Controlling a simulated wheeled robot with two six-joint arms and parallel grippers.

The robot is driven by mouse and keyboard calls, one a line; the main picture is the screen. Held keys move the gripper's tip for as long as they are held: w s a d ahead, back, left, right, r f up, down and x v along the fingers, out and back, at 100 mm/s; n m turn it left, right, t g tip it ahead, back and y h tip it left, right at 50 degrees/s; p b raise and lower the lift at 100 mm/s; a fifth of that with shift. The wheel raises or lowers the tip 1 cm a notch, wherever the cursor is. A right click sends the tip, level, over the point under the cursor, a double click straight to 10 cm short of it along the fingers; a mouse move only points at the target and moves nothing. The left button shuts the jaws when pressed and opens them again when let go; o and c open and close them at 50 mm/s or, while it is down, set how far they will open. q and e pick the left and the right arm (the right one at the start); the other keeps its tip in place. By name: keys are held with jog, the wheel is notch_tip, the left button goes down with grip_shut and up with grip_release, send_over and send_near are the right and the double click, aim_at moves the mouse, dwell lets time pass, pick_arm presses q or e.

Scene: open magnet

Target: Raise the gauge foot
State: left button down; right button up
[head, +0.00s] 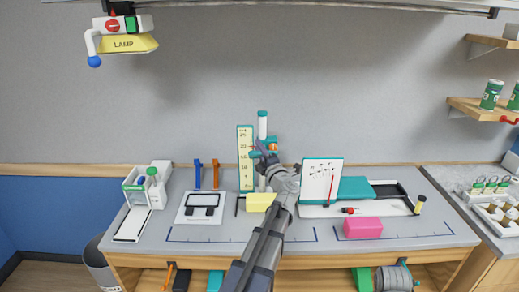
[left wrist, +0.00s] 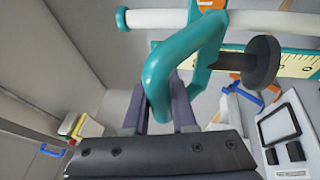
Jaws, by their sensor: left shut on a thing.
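The gauge stands on the bench with a white post (head: 262,128) capped in teal, beside a yellow scale board (head: 245,150). In the left wrist view the post (left wrist: 160,19) and scale (left wrist: 295,62) run across the top. A teal loop handle (left wrist: 178,68) joins a slider on the post. A dark round disc (left wrist: 262,62) on a short stem sticks out of the slider; I cannot tell if it is the foot. My left gripper (head: 266,158) is shut on the handle; its dark fingers (left wrist: 163,108) flank it. The gauge's lower part is partly hidden by my arm.
A yellow block (head: 261,202) sits near the post's base. A white board with teal edges (head: 322,180), a pink block (head: 362,228) and a white frame plate (head: 201,209) lie around on the bench. A lamp box (head: 127,44) hangs top left.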

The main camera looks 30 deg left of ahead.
pick_arm(q)
jog(key=c, duration=0.7)
grip_release()
jog(key=b+v, duration=0.1)
jog(key=v, duration=0.7)
jog(key=shift+a, duration=0.1)
